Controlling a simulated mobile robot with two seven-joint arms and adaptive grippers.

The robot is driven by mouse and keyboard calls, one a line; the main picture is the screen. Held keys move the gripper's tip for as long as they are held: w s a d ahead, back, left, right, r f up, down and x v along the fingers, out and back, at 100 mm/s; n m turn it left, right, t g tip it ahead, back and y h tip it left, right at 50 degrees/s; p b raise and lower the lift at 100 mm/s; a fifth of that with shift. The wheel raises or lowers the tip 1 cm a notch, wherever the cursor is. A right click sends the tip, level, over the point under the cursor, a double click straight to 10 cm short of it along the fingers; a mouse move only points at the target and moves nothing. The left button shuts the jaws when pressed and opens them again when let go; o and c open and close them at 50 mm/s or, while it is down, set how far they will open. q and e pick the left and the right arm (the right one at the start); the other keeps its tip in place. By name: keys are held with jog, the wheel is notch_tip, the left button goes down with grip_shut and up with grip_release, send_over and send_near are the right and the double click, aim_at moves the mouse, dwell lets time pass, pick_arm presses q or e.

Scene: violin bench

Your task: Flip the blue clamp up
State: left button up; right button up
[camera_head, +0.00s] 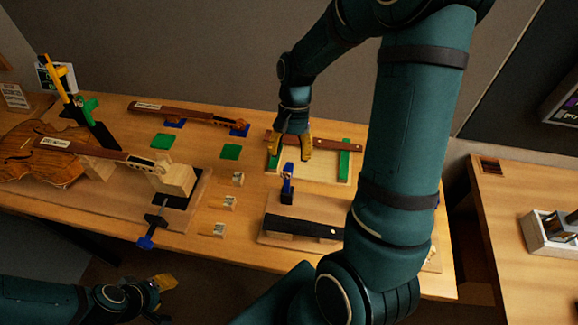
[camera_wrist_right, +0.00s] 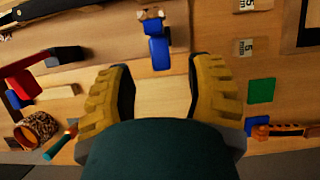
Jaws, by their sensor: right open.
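A blue clamp (camera_head: 287,183) stands at the back of a wooden board that carries a black fingerboard (camera_head: 302,228). In the right wrist view the blue clamp (camera_wrist_right: 158,48) shows beyond the gap between my fingers, apart from them. My right gripper (camera_head: 292,145) points down behind the clamp and is open and empty; its yellow fingers (camera_wrist_right: 160,92) stand wide apart in the wrist view. Another blue clamp part (camera_head: 146,242) hangs at the bench's front edge, under the violin neck. My left gripper (camera_head: 160,290) is low at the front left, off the bench; its jaw opening is unclear.
A violin (camera_head: 42,150) lies at the left, with green and yellow clamps behind it. A loose neck (camera_head: 190,114) rests on blue pads at the back. A tray with green strips (camera_head: 318,168) lies under my right gripper. My right arm hides the bench's right part.

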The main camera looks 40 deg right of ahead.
jog(key=shift+x, duration=2.15)
grip_shut()
